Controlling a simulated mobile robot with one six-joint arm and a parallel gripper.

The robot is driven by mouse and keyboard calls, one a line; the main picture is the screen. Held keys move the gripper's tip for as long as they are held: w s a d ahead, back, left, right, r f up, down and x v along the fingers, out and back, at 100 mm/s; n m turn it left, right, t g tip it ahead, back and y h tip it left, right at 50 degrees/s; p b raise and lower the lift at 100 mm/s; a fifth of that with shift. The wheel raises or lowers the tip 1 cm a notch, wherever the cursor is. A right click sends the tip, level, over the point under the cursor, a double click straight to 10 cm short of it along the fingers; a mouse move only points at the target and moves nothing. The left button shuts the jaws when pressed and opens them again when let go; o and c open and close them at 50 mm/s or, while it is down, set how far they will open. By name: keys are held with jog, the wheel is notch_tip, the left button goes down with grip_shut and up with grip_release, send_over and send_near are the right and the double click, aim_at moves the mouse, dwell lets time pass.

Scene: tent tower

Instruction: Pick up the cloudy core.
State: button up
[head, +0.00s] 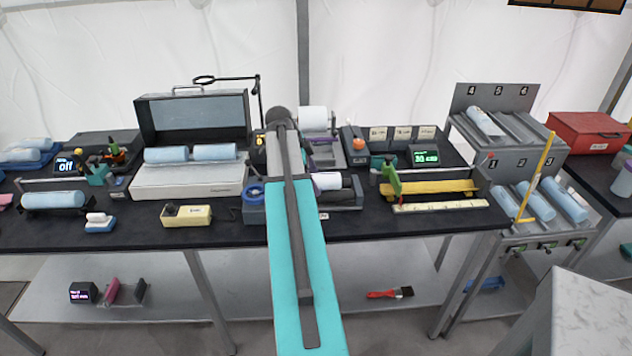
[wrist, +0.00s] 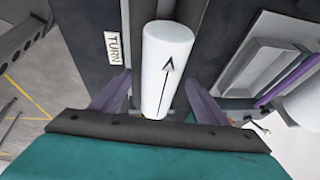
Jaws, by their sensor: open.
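A whitish, opaque cylinder with a black arrow, matching a cloudy core (wrist: 165,62), lies between my gripper's purple fingers in the wrist view. In the head view this core (head: 327,181) shows partly behind my arm, on a dark device near the middle of the bench. My gripper (wrist: 158,82) is open, with one finger on each side of the core's near end. I cannot tell whether the fingers touch it. In the head view my arm mostly hides the gripper.
A device label reading TURN (wrist: 112,49) is left of the core. Another white roll (head: 313,120) stands behind on a tray. Pale blue cores lie on a light box (head: 187,180) at left and a numbered rack (head: 508,160) at right. A yellow trough (head: 430,189) is close by on the right.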

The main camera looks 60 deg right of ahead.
aim_at(316, 174)
dwell(0.4)
jog(key=c, duration=1.6)
jog(key=shift+r, duration=0.1)
jog(key=shift+r+b, duration=0.7)
jog(key=shift+r, duration=0.75)
jog(key=shift+s+a+r, duration=0.1)
jog(key=shift+s+r, duration=0.1)
jog(key=s+a+b, duration=0.1)
jog(key=s+a, duration=0.2)
jog(key=s, duration=0.1)
jog(key=s+a+r+b, duration=0.1)
jog(key=s+a, duration=0.2)
jog(key=s, duration=0.1)
jog(key=s+a+b, duration=0.1)
jog(key=s+a, duration=0.2)
jog(key=s, duration=0.1)
jog(key=shift+s+r+b, duration=0.25)
jog(key=shift+s+b, duration=0.1)
jog(key=shift+b, duration=0.05)
